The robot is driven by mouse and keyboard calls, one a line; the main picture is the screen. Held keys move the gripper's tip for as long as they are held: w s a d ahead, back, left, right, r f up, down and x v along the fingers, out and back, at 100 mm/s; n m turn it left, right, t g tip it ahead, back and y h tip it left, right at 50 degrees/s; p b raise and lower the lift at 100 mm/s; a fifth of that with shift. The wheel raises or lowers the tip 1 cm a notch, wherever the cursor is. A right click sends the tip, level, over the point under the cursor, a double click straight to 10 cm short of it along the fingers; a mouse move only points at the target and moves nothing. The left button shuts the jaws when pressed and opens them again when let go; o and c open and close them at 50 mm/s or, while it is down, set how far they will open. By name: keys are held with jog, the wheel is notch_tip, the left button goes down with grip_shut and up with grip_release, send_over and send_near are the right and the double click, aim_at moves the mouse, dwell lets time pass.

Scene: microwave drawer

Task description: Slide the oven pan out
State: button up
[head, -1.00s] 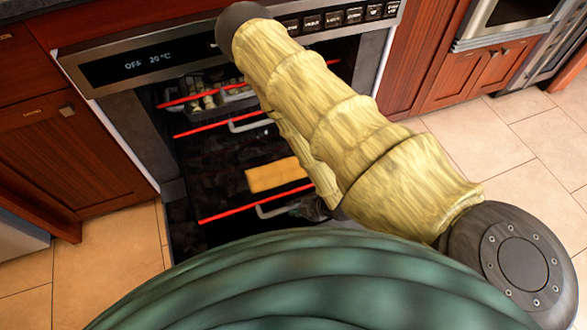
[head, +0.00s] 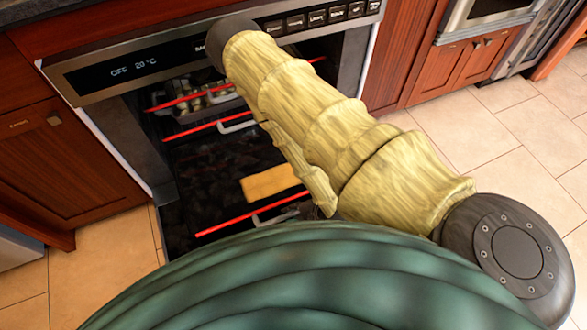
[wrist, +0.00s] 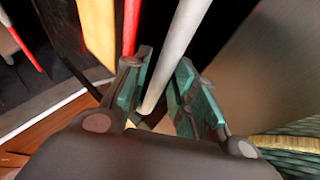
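The oven (head: 125,75) is open, with its display reading OFF 20 °C. Inside are stacked dark pans with red front edges and pale bar handles. The lowest pan (head: 215,195) carries a flat yellow-orange slab (head: 270,182); its handle (head: 272,216) is partly hidden by my body. In the wrist view, a pale handle bar (wrist: 181,45) runs between the two fingers of my gripper (wrist: 164,65). The fingers are apart, with gaps visible beside the bar. A red edge (wrist: 131,25) and the slab (wrist: 97,30) lie just beyond. My gripper is hidden in the head view.
A higher pan (head: 195,105) holds several small pale items. Wooden cabinets (head: 65,155) flank the oven on both sides. Tiled floor (head: 480,130) is clear at the right. Another steel appliance (head: 485,15) stands at the back right.

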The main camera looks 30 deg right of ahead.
jog(key=v, duration=1.2)
dwell(0.5)
jog(key=s+a+f+m+g+h, duration=0.2)
jog(key=s+f+m+g+h, duration=0.3)
jog(key=m, duration=1.3)
notch_tip(320, 180, up, 26)
jog(key=s+g+p, duration=0.1)
jog(key=p, duration=2.4)
jog(key=shift+s+a+m+g+y+p, duration=0.15)
jog(key=shift+a+m+g+y+p, duration=0.15)
jog(key=shift+m+g+y+p, duration=0.1)
